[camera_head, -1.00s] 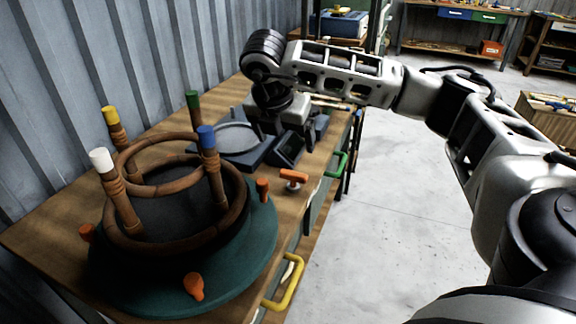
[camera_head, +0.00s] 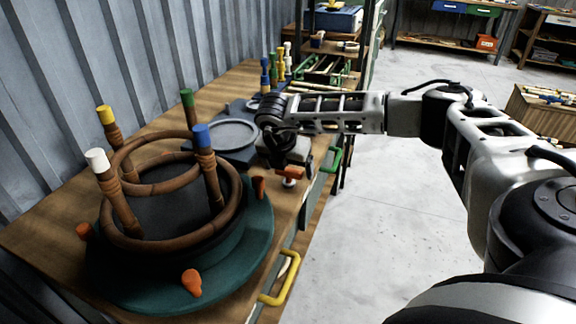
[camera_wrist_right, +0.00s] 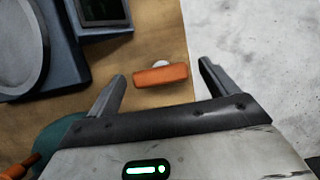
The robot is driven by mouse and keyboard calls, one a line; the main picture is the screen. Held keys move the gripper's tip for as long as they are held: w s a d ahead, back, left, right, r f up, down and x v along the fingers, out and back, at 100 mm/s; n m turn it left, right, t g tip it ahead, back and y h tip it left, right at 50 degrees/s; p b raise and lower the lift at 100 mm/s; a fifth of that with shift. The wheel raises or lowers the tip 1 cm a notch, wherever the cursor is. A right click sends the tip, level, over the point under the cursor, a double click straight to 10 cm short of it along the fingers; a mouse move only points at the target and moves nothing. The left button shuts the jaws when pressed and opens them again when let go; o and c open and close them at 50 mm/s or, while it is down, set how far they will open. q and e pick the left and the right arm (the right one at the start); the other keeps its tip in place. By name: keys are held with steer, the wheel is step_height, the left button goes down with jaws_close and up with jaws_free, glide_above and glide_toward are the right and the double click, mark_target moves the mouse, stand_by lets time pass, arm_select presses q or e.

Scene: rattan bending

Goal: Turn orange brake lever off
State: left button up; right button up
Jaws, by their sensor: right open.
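The orange brake lever (camera_head: 290,173) sits on a pale post near the right edge of the wooden workbench. In the right wrist view the orange brake lever (camera_wrist_right: 161,76) lies crosswise between the two fingers, with gaps on both sides. My right gripper (camera_head: 287,160) is above and behind the lever in the head view, pointing down at the bench. In the wrist view my right gripper (camera_wrist_right: 162,73) is open and empty. Its fingertips are partly hidden in the head view. My left gripper is not in view.
A green turntable (camera_head: 245,255) with orange clamps and a rattan frame (camera_head: 165,243) with coloured-capped posts stands at the front left. A grey round-topped device (camera_head: 222,136) is behind it. Yellow (camera_head: 283,280) and green (camera_head: 331,160) drawer handles stick out along the bench's side.

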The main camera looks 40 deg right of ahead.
steer(key=c, duration=1)
